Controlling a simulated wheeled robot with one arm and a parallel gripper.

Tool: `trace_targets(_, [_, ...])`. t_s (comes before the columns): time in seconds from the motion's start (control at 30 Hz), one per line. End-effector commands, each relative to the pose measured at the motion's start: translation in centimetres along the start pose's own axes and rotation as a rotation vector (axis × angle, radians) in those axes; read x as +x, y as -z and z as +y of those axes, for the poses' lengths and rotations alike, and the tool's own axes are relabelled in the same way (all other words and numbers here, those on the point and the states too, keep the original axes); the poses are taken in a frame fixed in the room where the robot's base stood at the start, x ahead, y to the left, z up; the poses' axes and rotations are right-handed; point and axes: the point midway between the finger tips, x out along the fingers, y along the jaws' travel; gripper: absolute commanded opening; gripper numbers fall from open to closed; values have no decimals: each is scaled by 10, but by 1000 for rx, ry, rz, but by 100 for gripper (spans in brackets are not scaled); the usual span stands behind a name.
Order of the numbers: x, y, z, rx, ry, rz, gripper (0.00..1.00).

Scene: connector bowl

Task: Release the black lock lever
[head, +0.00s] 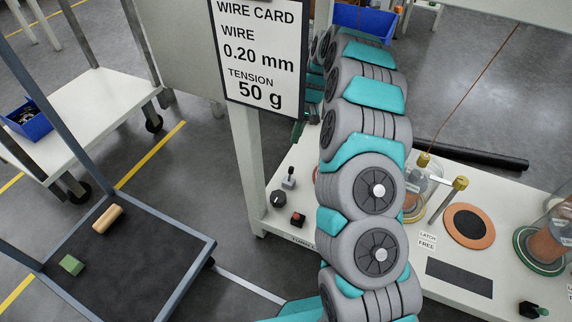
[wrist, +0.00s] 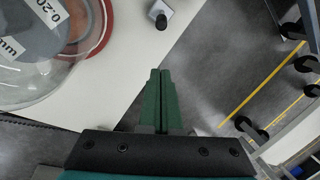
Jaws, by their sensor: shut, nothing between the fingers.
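My gripper (wrist: 161,78) shows in the wrist view with its two green fingers together and nothing between them. Beyond the fingertips, a small black-topped lever (wrist: 161,22) stands on a light base near the edge of the white bench; the fingers appear apart from it. In the head view, a small lever with a dark knob on a grey base (head: 289,180) stands on the bench left of my arm. I cannot tell for certain that this is the lock lever. In the head view my gripper is mostly hidden behind my arm and the sign.
A clear dome (wrist: 50,85) covers a labelled spool at left in the wrist view. In the head view, a dark dial (head: 278,198) and a red button (head: 298,218) sit near the small lever. The wire card sign (head: 262,52) stands close left of my arm.

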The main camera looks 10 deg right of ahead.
Motion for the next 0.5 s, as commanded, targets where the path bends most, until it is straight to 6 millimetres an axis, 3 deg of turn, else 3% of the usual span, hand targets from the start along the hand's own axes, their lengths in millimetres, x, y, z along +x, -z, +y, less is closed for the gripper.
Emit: trace_targets(0.5, [9, 1, 1, 1, 0, 2, 0])
